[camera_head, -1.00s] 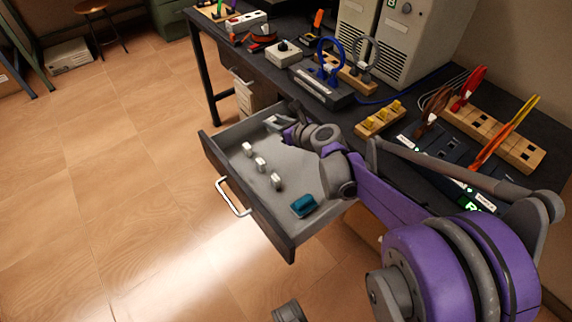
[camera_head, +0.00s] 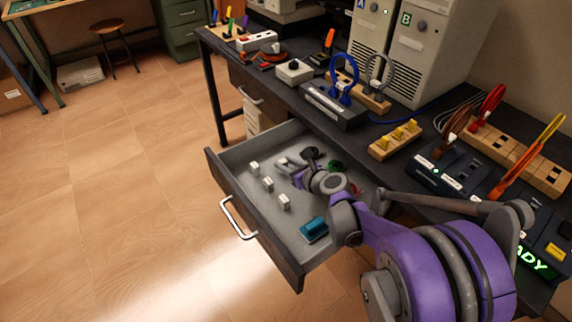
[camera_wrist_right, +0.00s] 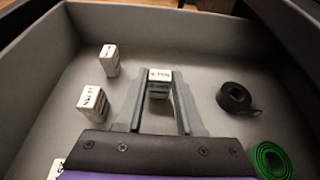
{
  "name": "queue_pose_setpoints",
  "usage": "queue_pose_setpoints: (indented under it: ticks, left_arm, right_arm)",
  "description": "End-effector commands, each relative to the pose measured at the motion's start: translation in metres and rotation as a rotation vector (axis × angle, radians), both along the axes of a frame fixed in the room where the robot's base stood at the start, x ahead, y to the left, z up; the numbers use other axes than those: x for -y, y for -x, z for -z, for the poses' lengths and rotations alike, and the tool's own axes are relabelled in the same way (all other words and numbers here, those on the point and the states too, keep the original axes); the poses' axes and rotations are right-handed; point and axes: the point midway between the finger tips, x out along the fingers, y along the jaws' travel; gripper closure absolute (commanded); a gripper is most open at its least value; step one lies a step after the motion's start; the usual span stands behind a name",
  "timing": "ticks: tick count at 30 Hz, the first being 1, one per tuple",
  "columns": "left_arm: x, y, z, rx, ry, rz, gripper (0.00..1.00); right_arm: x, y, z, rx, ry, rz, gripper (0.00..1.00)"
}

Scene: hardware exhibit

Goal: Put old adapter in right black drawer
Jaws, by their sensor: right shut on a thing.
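The black drawer (camera_head: 240,212) under the bench is pulled open, with a grey inside and a metal handle. My right gripper (camera_head: 284,161) reaches down into it, near its far side. In the right wrist view, the fingers (camera_wrist_right: 158,90) are shut on a small white labelled block (camera_wrist_right: 159,83), taken as the old adapter; its lettering is too small to read surely. It is low inside the drawer, and I cannot tell whether it touches the bottom. In the head view, the block is hard to make out at the fingertips. My left gripper is out of view.
A black roll (camera_wrist_right: 236,98) and a green roll (camera_wrist_right: 270,160) lie to the gripper's right. The bench (camera_head: 340,140) overhangs the drawer's back.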

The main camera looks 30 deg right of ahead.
Motion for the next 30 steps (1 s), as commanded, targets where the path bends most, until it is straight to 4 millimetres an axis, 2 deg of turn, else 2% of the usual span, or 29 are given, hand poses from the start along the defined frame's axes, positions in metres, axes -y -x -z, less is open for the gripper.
queue_pose_setpoints:
  ticks: [6, 7, 11, 22, 26, 30]
  left_arm:
    - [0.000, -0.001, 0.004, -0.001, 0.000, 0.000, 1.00]
    - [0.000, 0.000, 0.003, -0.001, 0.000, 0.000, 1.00]
    - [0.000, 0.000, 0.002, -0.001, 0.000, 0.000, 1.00]
    - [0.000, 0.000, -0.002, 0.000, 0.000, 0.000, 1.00]
    - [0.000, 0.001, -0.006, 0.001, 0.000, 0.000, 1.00]
    - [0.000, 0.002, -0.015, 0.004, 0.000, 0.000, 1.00]
  right_arm:
    - [0.000, 0.000, 0.004, 0.000, 0.000, 0.000, 1.00]
    - [0.000, 0.000, 0.004, 0.000, 0.000, 0.000, 0.58]
    - [0.000, 0.000, 0.003, 0.000, 0.000, 0.000, 0.35]
    - [0.000, 0.000, -0.002, 0.000, 0.000, 0.000, 0.34]
    - [0.002, 0.017, -0.009, 0.001, 0.001, 0.002, 0.34]
    - [0.004, 0.045, -0.022, 0.001, 0.001, 0.004, 0.34]
